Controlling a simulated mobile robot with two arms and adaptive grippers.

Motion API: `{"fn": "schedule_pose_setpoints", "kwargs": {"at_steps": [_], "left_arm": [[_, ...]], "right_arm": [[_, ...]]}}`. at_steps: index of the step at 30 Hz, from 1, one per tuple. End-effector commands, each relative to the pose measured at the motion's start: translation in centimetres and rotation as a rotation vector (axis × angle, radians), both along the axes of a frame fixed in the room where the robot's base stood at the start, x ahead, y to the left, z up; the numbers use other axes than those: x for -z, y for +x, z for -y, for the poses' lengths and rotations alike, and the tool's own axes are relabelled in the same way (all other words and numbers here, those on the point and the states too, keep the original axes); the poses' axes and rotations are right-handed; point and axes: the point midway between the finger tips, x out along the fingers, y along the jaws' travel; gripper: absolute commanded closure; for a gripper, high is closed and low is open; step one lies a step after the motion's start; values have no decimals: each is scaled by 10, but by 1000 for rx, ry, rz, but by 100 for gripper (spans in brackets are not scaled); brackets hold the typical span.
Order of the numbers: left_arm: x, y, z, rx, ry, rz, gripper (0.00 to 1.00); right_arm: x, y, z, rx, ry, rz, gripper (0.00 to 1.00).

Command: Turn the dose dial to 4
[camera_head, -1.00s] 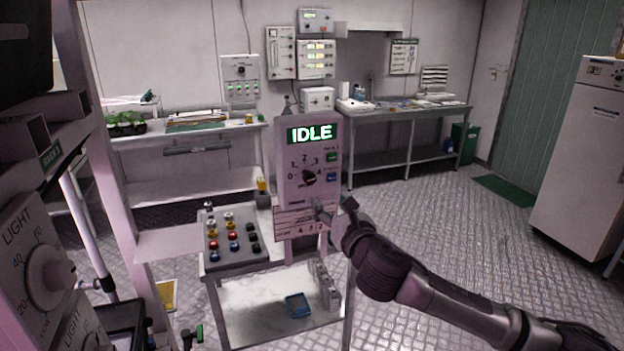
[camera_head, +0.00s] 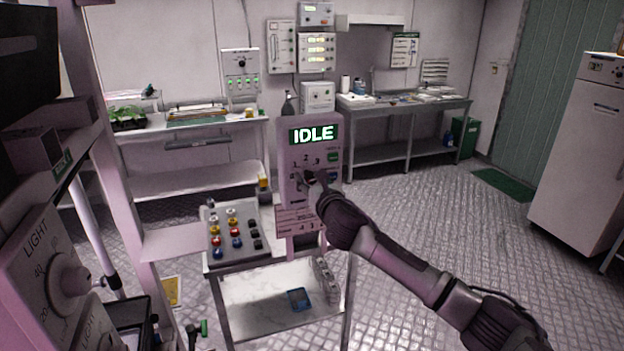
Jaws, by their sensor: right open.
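The dose dial (camera_head: 308,177) is a dark knob on the front of an upright pale panel (camera_head: 285,150), below a green-lit display (camera_head: 312,134) that reads IDLE. Numbers 1, 2 and 3 show on the scale above the knob; the 4 and the right part of the scale are hidden behind my gripper. My right gripper (camera_head: 312,182) is open with its fingertips at the dial. I cannot tell whether they touch it, or where the pointer stands. My left gripper is not in view.
A cart with a tray (camera_head: 214,262) of several coloured caps stands at the panel's left. A rack with a LIGHT knob (camera_head: 66,278) is close at the left edge. A white cabinet (camera_head: 580,160) stands at the right. The floor (camera_head: 420,215) between is clear.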

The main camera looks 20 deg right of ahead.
Motion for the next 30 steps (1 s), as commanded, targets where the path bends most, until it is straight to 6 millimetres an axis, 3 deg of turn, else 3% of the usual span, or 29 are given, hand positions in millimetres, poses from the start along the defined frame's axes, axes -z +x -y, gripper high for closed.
{"fn": "schedule_pose_setpoints", "kwargs": {"at_steps": [5,15,30], "left_arm": [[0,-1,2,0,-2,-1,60],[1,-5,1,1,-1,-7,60],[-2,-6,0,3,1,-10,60]], "right_arm": [[0,0,0,0,0,1,45],[0,0,0,0,1,1,100],[-1,0,-1,-1,134,-4,100]]}}
